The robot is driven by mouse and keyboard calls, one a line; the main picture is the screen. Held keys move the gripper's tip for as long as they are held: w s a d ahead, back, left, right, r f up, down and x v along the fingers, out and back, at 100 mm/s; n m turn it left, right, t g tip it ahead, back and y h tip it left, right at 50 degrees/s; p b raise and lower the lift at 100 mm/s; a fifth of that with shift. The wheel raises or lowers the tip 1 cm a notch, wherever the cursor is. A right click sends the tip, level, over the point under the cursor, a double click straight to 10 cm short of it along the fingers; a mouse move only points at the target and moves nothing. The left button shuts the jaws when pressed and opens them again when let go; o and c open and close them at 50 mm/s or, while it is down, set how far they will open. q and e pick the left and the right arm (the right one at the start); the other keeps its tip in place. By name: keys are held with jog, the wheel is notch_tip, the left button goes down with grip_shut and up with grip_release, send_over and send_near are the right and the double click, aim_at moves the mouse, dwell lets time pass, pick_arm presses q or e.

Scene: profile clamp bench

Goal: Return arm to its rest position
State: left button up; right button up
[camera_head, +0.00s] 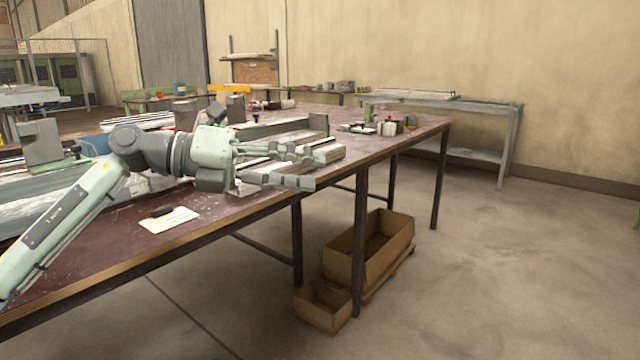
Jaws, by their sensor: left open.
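My left arm comes in from the left, over the dark red workbench (190,217). My left gripper (312,168) is open and empty, with its fingers pointing right near the front edge of the bench. Light metal profiles (325,152) lie on the bench just behind the gripper, and the gripper hides part of them. I cannot tell whether the fingers touch them. My right gripper is not in view.
A white card with a dark object on it (170,219) lies near the bench's front edge. Small parts (388,127) stand at the far right corner. Cardboard boxes (370,250) sit on the floor below. The floor at right is clear.

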pick_arm(q)
jog(key=w+a+f+n+t+y, duration=0.2)
jog(key=w+a+f+n+t, duration=0.2)
jog(key=n+t, duration=0.5)
jog(key=w+a+f+n+t+y, duration=0.1)
jog(key=w+a+f+n+t, duration=0.3)
jog(key=n+t, duration=0.55)
jog(key=s+a+f+n+g+y, duration=0.1)
jog(key=a+f+n+g+y, duration=0.1)
jog(key=a+f+n+y, duration=0.4)
jog(key=s+a+f+n+g+y, duration=0.15)
jog(key=f+n, duration=0.25)
jog(key=f, duration=0.5)
jog(key=a+f+n+g+y, duration=0.1)
jog(key=a+f+n+y, duration=0.35)
jog(key=f, duration=0.25)
jog(key=s+a+f+n+g+y, duration=0.15)
jog(key=s+f+g, duration=0.25)
jog(key=s+f, duration=0.5)
jog(key=s+a+f+n+g+y, duration=0.1)
jog(key=s+a+f+n+g, duration=0.25)
jog(key=s+f, duration=0.55)
jog(key=s+d+f+n+g, duration=0.1)
jog(key=s+f+g, duration=0.5)
jog(key=s+f, duration=0.5)
jog(key=s, duration=0.4)
jog(key=shift+s+f, duration=0.2)
jog(key=shift+f, duration=0.2)
